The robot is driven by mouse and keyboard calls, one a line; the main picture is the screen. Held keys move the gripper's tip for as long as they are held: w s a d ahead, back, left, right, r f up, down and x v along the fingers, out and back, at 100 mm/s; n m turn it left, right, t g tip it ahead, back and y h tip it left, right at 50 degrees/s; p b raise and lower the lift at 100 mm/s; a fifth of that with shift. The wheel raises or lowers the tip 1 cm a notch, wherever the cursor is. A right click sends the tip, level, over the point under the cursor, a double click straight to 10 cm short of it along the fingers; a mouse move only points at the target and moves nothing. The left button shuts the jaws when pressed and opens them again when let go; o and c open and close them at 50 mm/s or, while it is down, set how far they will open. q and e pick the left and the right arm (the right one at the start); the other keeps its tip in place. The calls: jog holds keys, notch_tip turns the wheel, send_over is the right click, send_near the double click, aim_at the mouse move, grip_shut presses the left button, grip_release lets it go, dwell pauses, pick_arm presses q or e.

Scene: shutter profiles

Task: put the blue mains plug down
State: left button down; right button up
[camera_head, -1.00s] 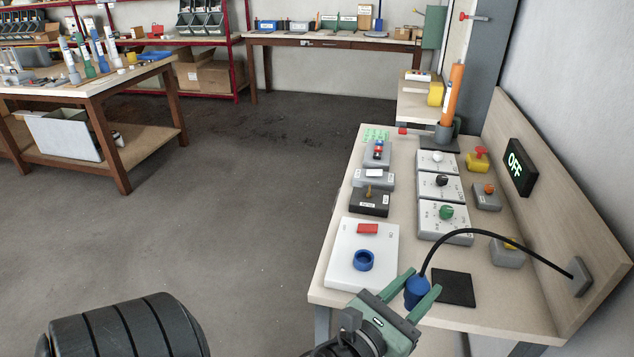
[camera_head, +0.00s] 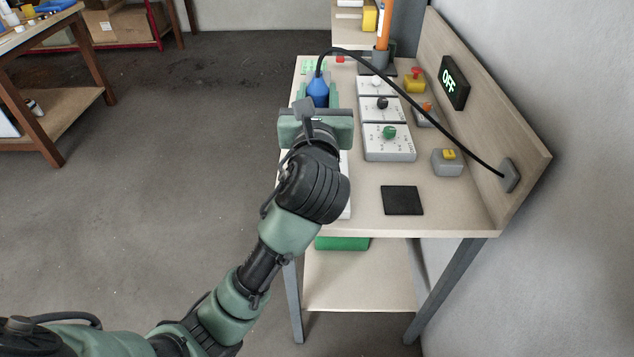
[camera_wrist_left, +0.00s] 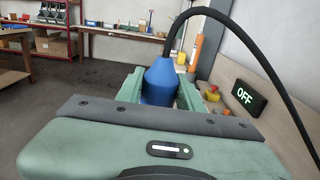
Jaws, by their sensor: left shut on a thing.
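The blue mains plug (camera_head: 318,91) is in my left gripper (camera_head: 317,100), over the far left part of the workbench (camera_head: 451,216). Its black cable (camera_head: 424,108) arches from the plug's top to a grey wall box (camera_head: 509,175) on the back panel. In the left wrist view the plug (camera_wrist_left: 160,82) stands upright between the two green fingers, cable upward. The plug's lower end is hidden, so I cannot tell if it touches anything. My right gripper is not in view.
A black square pad (camera_head: 402,200) lies bare near the bench's front. Control boxes with a green knob (camera_head: 389,132) and a black knob (camera_head: 382,103) stand right of my gripper. An OFF sign (camera_head: 454,83) is on the back panel. My arm hides the bench's left side.

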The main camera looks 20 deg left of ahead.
pick_arm(q)
notch_tip(320, 180, down, 15)
jog(key=b, duration=0.2)
jog(key=shift+r+b, duration=0.1)
jog(key=shift+b, duration=0.3)
jog(key=shift+f+b, duration=0.5)
jog(key=shift+f, duration=1.65)
jog(key=shift+f, duration=0.15)
jog(key=c, duration=0.9)
grip_release()
jog(key=shift+s, duration=0.15)
jog(key=v, duration=0.7)
jog(key=b+v, duration=0.1)
jog(key=v, duration=0.3)
jog(key=shift+s+d+r, duration=0.15)
jog(key=shift+s+r, duration=0.1)
jog(key=shift+s, duration=0.1)
